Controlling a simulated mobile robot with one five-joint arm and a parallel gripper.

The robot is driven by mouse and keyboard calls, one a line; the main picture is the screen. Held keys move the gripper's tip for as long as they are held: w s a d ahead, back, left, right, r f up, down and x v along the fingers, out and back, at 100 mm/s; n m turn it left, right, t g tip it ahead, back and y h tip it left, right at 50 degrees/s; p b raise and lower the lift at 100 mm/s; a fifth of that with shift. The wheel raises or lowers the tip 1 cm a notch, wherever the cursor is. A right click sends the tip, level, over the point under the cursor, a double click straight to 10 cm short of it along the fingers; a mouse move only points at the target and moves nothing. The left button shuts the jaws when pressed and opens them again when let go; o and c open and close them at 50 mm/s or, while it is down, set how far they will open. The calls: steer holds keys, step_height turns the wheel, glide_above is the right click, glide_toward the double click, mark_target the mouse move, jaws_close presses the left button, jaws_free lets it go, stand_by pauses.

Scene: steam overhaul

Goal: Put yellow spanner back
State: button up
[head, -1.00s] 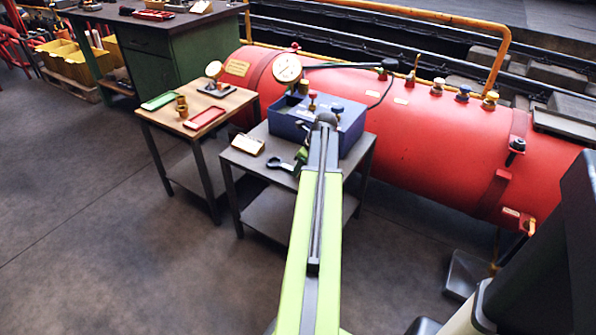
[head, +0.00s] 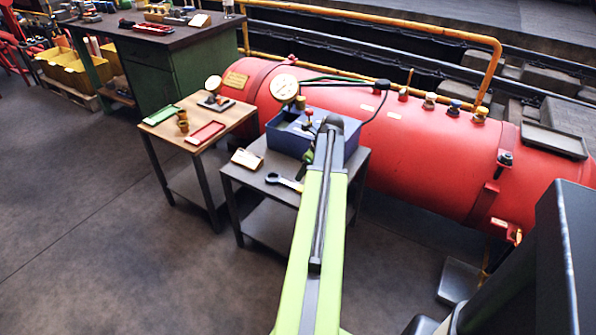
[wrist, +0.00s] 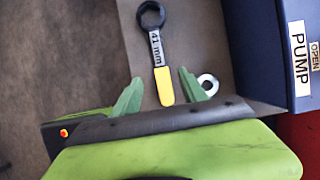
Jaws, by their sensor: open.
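The spanner (wrist: 156,50) has a dark ring head, a white "41 mm" label and a yellow handle end. It lies flat on the grey top of the small metal table, left of the blue box, and also shows in the head view (head: 284,181). My gripper (wrist: 160,76) is open in the wrist view. Its two green fingers stand either side of the yellow end, with visible gaps. I cannot tell its height above the table. In the head view my arm hides most of the gripper.
The blue box (wrist: 266,45), labelled "PUMP" and "OPEN", stands close on the right. A pale metal ring (wrist: 208,84) lies by the right finger. A wooden-topped table (head: 175,117) with red and green trays stands left. The red tank (head: 430,150) is behind. Floor at left is clear.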

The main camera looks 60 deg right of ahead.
steer(key=p+v, duration=0.1)
steer(key=v, duration=0.2)
steer(key=shift+s+r, duration=0.1)
steer(key=shift+r, duration=0.1)
steer(key=w+a+f+n+g+y, duration=0.1)
steer(key=w+a+n, duration=0.7)
steer(key=a, duration=0.4)
steer(key=w+a+n+g, duration=0.1)
steer(key=w+a+n, duration=0.7)
steer(key=a, duration=0.4)
steer(key=w+a+n+g, duration=0.1)
steer(key=w+a+n, duration=0.1)
steer(key=a+n, duration=0.8)
steer(key=w+a+n+g+h, duration=0.1)
steer(key=a+n, duration=0.9)
steer(key=a, duration=1.6)
steer(key=shift+w+f+g, duration=0.3)
steer(key=shift+w+f, duration=0.15)
steer(key=shift+w, duration=0.15)
